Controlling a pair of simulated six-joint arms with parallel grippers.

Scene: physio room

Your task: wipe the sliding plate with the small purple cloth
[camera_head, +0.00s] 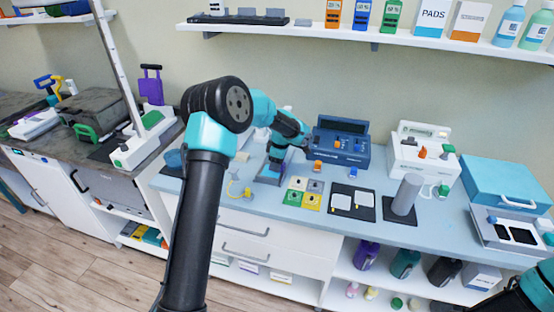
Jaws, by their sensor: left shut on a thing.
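My left gripper (273,168) points down at the blue-grey counter (232,207), left of the colored squares. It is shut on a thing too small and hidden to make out. A grey-blue piece (267,180) lies just under its tips; I cannot tell whether it is the sliding plate. No small purple cloth shows clearly. Only a part of my right arm shows in the bottom right corner; its gripper is out of view.
Near the left gripper are four colored squares (303,193), a black mat with white pads (352,202), a dark blue device (340,140) and a yellow-tipped cord (247,192). A grey cylinder (407,193) stands to the right. A shelf (370,38) runs above.

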